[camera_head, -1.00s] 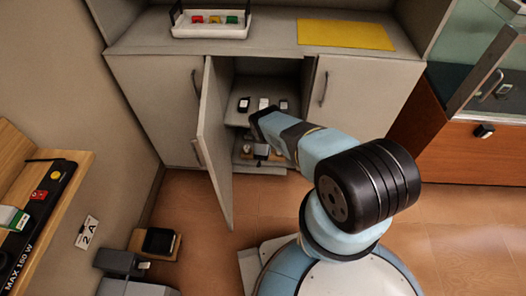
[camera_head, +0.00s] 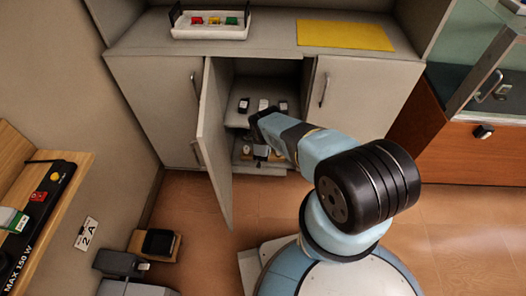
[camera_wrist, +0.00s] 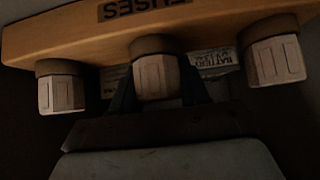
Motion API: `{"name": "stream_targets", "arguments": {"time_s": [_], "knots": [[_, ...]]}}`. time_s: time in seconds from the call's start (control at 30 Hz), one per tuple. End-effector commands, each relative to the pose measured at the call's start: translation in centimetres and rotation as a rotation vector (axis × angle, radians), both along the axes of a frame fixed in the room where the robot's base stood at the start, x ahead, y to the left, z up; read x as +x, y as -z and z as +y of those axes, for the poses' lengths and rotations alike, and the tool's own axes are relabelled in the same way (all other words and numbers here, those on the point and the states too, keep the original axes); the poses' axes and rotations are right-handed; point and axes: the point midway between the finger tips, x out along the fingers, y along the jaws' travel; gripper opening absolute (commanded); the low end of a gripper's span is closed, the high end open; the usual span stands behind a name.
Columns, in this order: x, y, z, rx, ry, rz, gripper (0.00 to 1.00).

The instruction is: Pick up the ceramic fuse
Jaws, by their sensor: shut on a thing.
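In the wrist view a wooden rack (camera_wrist: 55,40) carries an upside-down FUSES label and three pale ceramic fuses in brown collars. The middle ceramic fuse (camera_wrist: 156,77) is between the dark fingers of my gripper (camera_wrist: 157,92), which is shut on it. The fuse still sits against its collar at the rack. One ceramic fuse (camera_wrist: 61,93) is to the left and another (camera_wrist: 274,61) to the right, both clear of the fingers. In the head view my gripper (camera_head: 261,152) reaches into the open cabinet at the lower shelf, and my arm hides much of the rack.
The open cabinet door (camera_head: 215,150) stands close left of my arm. The upper shelf (camera_head: 238,119) holds several small items just above my gripper. A battery label (camera_wrist: 214,60) shows behind the rack. A tray (camera_head: 210,31) and a yellow mat (camera_head: 345,35) lie on the countertop.

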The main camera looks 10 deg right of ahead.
Motion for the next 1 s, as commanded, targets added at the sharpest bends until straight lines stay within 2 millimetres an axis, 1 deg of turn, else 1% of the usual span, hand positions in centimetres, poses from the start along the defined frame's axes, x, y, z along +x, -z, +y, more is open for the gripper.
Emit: {"name": "stream_targets", "arguments": {"time_s": [0.13, 0.23, 0.43, 0.67, 0.87, 1.0], "knots": [[0.0, -0.3, 0.0, 0.0, 0.0, 0.0, 0.15], [0.1, -0.9, 0.0, 0.0, 0.001, 0.001, 0.15], [0.0, -3.3, 0.1, 0.001, -0.001, 0.001, 0.15], [-2.4, -6.1, -0.8, -0.002, 0.0, 0.003, 0.15], [-4.7, -9.2, -1.5, 0.0, 0.0, 0.001, 0.15], [-7.5, -10.3, -2.4, 0.0, 0.001, 0.003, 0.15]]}}
